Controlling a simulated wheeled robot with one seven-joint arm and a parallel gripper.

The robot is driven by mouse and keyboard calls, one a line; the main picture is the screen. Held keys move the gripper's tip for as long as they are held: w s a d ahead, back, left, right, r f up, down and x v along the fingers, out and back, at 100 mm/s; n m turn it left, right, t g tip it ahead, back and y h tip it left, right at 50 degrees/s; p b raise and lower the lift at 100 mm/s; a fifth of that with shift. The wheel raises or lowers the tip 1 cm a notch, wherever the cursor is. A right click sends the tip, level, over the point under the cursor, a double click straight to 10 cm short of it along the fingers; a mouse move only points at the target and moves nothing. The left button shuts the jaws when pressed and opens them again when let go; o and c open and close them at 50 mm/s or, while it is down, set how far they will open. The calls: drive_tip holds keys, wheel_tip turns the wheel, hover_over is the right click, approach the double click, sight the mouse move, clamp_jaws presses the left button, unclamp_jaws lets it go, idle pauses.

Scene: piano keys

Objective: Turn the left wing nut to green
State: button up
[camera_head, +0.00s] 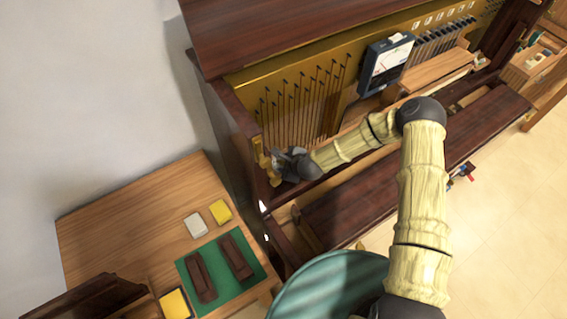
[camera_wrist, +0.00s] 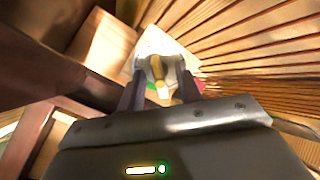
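A brass wing nut (camera_wrist: 158,70) shows in the wrist view, in front of a pale dial plate (camera_wrist: 150,42) with a green patch and a red patch near its lower edge. My gripper (camera_wrist: 161,80) has its two dark fingers apart, one on each side of the wing nut. I cannot tell whether they press on its wings. In the head view my gripper (camera_head: 283,164) is inside the left end of the piano case, close to brass fittings. It hides the wing nut and most of the dial there.
Strings and the gold plate (camera_head: 300,75) lie just right of my gripper. The dark case side (camera_head: 232,125) is close on the left. A meter (camera_head: 387,62) stands on the piano. A wooden side table (camera_head: 115,225) holds a green mat (camera_head: 228,293) with dark blocks.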

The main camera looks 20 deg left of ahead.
drive_tip(key=shift+w+a+f, duration=0.1)
drive_tip(key=shift+f, duration=0.1)
drive_tip(key=shift+s+d+r, duration=0.3)
drive_tip(key=shift+r, duration=0.2)
idle(0.4)
drive_tip(key=c, duration=0.7)
drive_tip(key=shift+m, duration=1.2)
drive_tip(key=shift+c, duration=0.2)
